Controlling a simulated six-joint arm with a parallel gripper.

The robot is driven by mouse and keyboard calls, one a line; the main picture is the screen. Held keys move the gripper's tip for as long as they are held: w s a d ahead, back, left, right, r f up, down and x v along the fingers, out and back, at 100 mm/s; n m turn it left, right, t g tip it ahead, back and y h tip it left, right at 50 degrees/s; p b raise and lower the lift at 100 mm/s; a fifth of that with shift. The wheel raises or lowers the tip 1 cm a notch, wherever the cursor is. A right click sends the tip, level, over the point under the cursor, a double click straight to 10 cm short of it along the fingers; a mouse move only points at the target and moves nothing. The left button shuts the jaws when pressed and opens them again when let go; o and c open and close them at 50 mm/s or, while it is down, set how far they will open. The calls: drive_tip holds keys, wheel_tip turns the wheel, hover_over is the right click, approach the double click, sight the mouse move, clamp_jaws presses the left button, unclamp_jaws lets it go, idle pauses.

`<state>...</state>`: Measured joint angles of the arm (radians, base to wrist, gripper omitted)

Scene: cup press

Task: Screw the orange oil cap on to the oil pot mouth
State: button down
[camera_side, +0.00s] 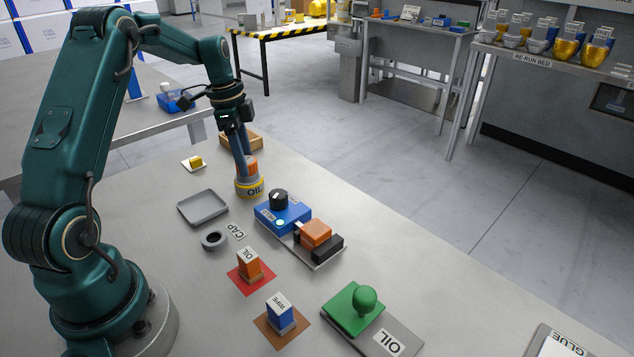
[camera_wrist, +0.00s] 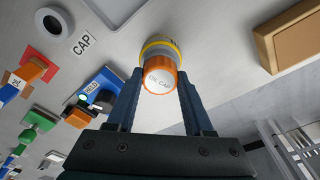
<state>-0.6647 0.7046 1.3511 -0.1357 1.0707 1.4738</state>
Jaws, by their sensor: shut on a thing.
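The oil pot (camera_side: 250,188) is a short grey pot with a yellow band marked OIL, standing upright on the bench. The orange oil cap (camera_side: 252,168) is at the pot's mouth, partly hidden by my fingers. In the wrist view the cap (camera_wrist: 160,79), lettered OIL CAP, lines up with the pot (camera_wrist: 160,47) behind it, with no clear gap. I cannot tell how far the thread is engaged. My gripper (camera_side: 246,163) points down from above, shut on the cap, with one finger on each side of it in the wrist view (camera_wrist: 160,88).
A grey ring (camera_side: 214,240) by the CAP label is empty. Close by are a grey tray (camera_side: 203,207), a blue box with a black knob (camera_side: 282,215) and a wooden box (camera_side: 240,141). OIL and WIPE blocks and a green stamp (camera_side: 352,308) stand nearer.

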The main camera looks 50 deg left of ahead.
drive_tip(key=m, duration=0.3)
drive_tip(key=shift+c, duration=1)
unclamp_jaws()
drive_tip(key=shift+a+r, duration=0.2)
drive_tip(key=shift+r, duration=4.3)
